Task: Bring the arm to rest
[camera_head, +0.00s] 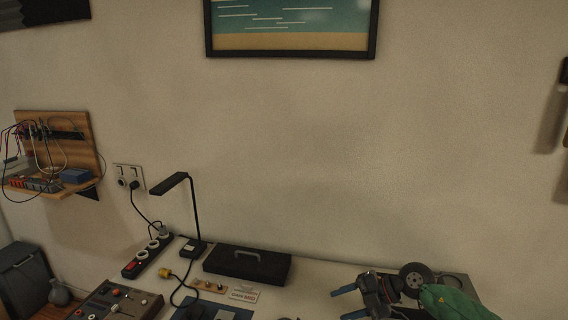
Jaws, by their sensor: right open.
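My right gripper (347,302) is at the lower right of the head view, over the workbench (325,278). Its two blue-tipped fingers point left and stand apart, with nothing seen between them. Its dark body is beside a black wheel (416,275) and a green thing (455,303), which I cannot identify clearly. I cannot tell whether it touches either one. My left gripper is not in view.
A black case (247,265) and a desk lamp (195,215) stand at the back of the bench. A power strip (147,256), a control panel (120,303) and a yellow plug (166,273) lie left. Bare bench shows between the case and the gripper.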

